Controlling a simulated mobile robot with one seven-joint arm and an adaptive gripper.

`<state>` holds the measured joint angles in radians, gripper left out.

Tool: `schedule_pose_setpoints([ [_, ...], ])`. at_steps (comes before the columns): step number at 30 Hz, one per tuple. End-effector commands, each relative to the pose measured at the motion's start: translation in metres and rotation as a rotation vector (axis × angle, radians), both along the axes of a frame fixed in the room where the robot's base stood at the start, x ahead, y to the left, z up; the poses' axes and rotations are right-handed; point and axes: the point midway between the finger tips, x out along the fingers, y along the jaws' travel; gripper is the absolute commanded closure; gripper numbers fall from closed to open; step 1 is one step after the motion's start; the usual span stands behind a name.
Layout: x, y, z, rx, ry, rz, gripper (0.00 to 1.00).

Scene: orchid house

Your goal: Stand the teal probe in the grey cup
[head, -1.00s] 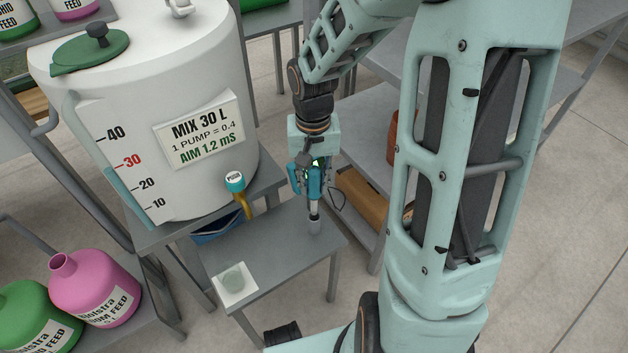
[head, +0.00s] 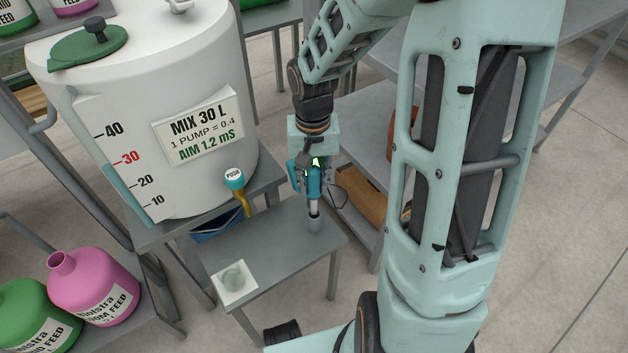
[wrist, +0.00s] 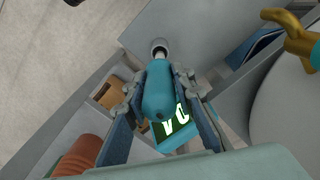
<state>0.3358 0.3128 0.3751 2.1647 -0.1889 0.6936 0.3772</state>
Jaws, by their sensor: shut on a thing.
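My gripper (head: 308,184) is shut on the teal probe (head: 316,182) and holds it upright, with the pale shaft pointing down. The probe has a lit green display, which also shows in the wrist view (wrist: 178,122).
A white mixing tank (head: 150,110) stands left, with a yellow tap (head: 242,203). A shelf with a brown box (head: 362,194) stands right.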

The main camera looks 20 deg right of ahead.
Motion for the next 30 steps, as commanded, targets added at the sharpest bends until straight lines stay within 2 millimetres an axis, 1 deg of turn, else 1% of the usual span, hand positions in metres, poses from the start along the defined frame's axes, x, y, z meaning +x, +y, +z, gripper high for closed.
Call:
schedule_pose_setpoints([
  [2,0.000,0.000,-0.003,0.000,0.000,0.001,1.00],
  [14,0.000,0.000,-0.005,0.000,0.000,-0.001,1.00],
  [30,0.000,0.000,-0.027,0.000,0.001,0.000,1.00],
])
